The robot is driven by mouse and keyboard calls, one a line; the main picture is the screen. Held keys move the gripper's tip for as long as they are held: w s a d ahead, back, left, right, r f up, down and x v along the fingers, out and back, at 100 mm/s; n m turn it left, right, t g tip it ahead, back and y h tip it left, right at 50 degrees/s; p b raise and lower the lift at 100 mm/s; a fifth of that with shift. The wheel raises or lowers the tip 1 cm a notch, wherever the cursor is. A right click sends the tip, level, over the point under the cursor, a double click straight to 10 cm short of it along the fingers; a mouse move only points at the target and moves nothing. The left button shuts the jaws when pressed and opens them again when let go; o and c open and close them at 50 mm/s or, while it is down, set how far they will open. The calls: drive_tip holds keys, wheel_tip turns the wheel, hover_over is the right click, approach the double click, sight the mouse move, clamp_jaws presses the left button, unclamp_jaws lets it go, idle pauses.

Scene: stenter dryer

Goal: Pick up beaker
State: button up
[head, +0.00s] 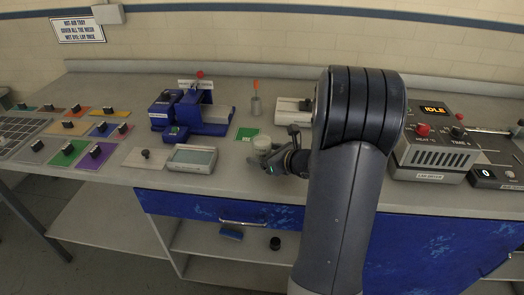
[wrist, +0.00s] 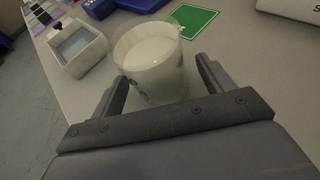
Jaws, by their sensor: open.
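The beaker (wrist: 150,65) is clear and holds a whitish content. It stands upright on the bench just ahead of my gripper in the wrist view. In the head view the beaker (head: 262,143) shows small beside my gripper, partly covered by it. My gripper (wrist: 160,85) is open, with one finger on the near left of the beaker and the other on its right. Whether either finger touches the glass I cannot tell. In the head view my gripper (head: 268,158) is low over the bench, left of my arm.
A green card (head: 247,134) lies behind the beaker. A grey-framed shallow tray (head: 192,172) is to the left, near the front edge. The lab dryer (head: 435,150) is at right.

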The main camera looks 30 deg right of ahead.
drive_tip(key=shift+w+a+f, duration=0.2)
drive_tip(key=shift+w+f, duration=0.1)
drive_tip(key=shift+w, duration=0.35)
drive_tip(key=shift+c, duration=0.4)
drive_tip(key=c, duration=1.1)
